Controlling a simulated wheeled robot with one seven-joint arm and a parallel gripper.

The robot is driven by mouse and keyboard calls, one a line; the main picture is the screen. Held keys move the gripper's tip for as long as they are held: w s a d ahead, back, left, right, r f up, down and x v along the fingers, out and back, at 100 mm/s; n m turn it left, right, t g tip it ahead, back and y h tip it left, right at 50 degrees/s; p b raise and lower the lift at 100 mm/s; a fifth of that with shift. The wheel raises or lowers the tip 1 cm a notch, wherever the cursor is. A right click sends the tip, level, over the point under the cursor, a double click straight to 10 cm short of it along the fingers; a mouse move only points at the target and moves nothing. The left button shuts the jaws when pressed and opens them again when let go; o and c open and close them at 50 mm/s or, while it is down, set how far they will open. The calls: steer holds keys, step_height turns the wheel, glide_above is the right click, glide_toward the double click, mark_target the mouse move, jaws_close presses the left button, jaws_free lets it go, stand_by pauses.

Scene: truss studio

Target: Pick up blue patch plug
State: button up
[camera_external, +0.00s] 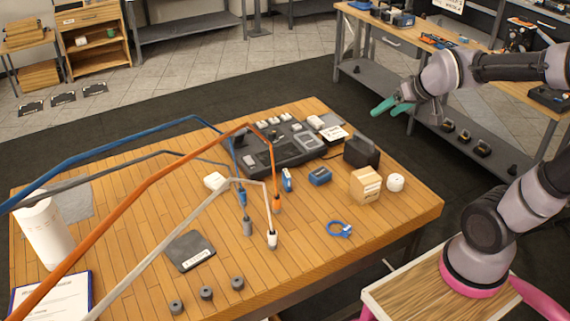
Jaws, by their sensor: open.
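The blue patch plug (242,197) is at the end of a blue cable (120,140) that arches in from the left. It hangs or stands near the middle of the wooden table, just above the grey plug (247,227) in the picture; whether it touches the tabletop is unclear. An orange plug (277,204) is to its right and a white plug (271,239) is lower right. My gripper (383,113) has teal fingers, is open and empty, and is raised at the upper right, well apart from the plug.
A dark patch panel (262,155) lies behind the plugs. The cables arch over the table's left half. The table's front right is mostly clear.

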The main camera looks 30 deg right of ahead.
steer(key=w+a+f+n+t, duration=0.1)
steer(key=w+a+f, duration=0.15)
steer(key=w, duration=0.25)
steer(key=w+a+f+n, duration=0.2)
steer(key=w+f, duration=0.2)
steer(key=w, duration=0.1)
steer(key=n+t+y, duration=0.1)
steer(key=n+y, duration=0.6)
glide_toward(242, 190)
steer(key=shift+s+d+f, duration=0.15)
steer(key=shift+s+d, duration=0.05)
steer(key=shift+s, duration=0.15)
steer(key=shift+a+f+y, duration=0.2)
steer(key=shift+a+y, duration=0.1)
steer(key=x, duration=0.4)
steer(key=shift+w+a+f, duration=0.1)
steer(key=shift+w+a, duration=0.15)
steer(key=shift+w, duration=0.05)
steer(key=x, duration=0.5)
steer(key=shift+w+d+f, duration=0.1)
steer(key=shift+w+f, duration=0.2)
steer(key=shift+w, duration=0.1)
